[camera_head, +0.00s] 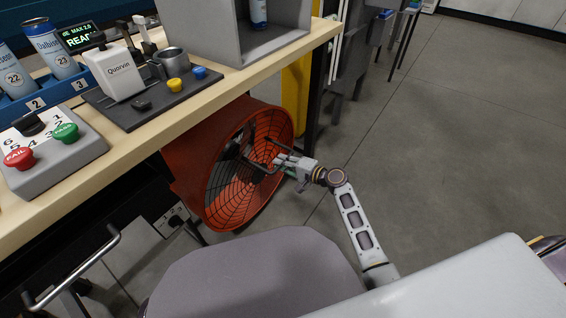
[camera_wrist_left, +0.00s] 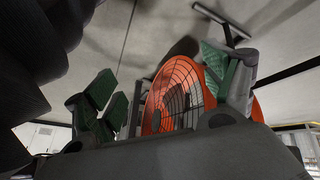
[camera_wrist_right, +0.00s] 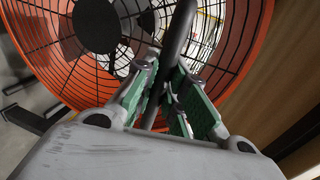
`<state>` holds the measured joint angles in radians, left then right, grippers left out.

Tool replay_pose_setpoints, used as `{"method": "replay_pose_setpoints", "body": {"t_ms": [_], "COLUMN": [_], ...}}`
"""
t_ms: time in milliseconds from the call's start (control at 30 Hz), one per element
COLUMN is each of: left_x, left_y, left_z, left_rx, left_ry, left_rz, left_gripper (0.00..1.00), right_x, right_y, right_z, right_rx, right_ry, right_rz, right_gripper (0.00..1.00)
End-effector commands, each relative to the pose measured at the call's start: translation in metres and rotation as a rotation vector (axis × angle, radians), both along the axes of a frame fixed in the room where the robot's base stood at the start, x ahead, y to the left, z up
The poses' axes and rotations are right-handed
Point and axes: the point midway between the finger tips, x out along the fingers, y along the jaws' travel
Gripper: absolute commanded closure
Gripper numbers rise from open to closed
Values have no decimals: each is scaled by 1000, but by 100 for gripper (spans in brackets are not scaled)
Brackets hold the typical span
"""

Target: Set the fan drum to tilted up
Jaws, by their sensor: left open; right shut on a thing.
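The fan is a large orange drum (camera_head: 190,165) with a black wire grille (camera_head: 225,190), below the workbench in the head view. Its grille side faces right, towards me; its exact tilt is hard to judge. My right gripper (camera_head: 276,162) is at the grille's right side. In the right wrist view, my right gripper (camera_wrist_right: 160,90) has its green-padded fingers closed around a dark bar (camera_wrist_right: 179,35) in front of the grille. My left gripper (camera_wrist_left: 165,88) is open and empty, with the orange drum (camera_wrist_left: 197,88) showing beyond its fingers in the left wrist view.
The wooden workbench (camera_head: 165,120) runs above the fan, its edge close to the drum. It carries a button box (camera_head: 60,155), cans and a grey printer housing (camera_head: 228,40). A metal handle (camera_head: 75,265) stands at lower left. The floor at right (camera_head: 470,130) is open.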

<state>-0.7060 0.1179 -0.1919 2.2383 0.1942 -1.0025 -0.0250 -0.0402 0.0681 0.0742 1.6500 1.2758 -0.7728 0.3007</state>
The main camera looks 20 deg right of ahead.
Motion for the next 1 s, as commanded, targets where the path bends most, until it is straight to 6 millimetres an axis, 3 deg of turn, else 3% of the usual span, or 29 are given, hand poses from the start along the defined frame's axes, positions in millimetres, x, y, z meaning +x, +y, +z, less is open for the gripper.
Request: {"method": "replay_pose_setpoints", "body": {"t_ms": [33, 100, 1000], "left_x": [5, 6, -4], "left_y": [0, 1, 25], "left_z": [14, 21, 83], "left_rx": [6, 15, 148], "left_ry": [-6, 3, 142], "left_rz": [-5, -10, -38], "left_gripper": [16, 16, 16], "right_x": [1, 2, 13], "right_y": [1, 2, 11], "right_z": [5, 7, 27], "right_rx": [-1, -4, -50], "right_ry": [2, 7, 68], "right_rz": [1, 1, 2], "right_gripper": [100, 100, 100]}}
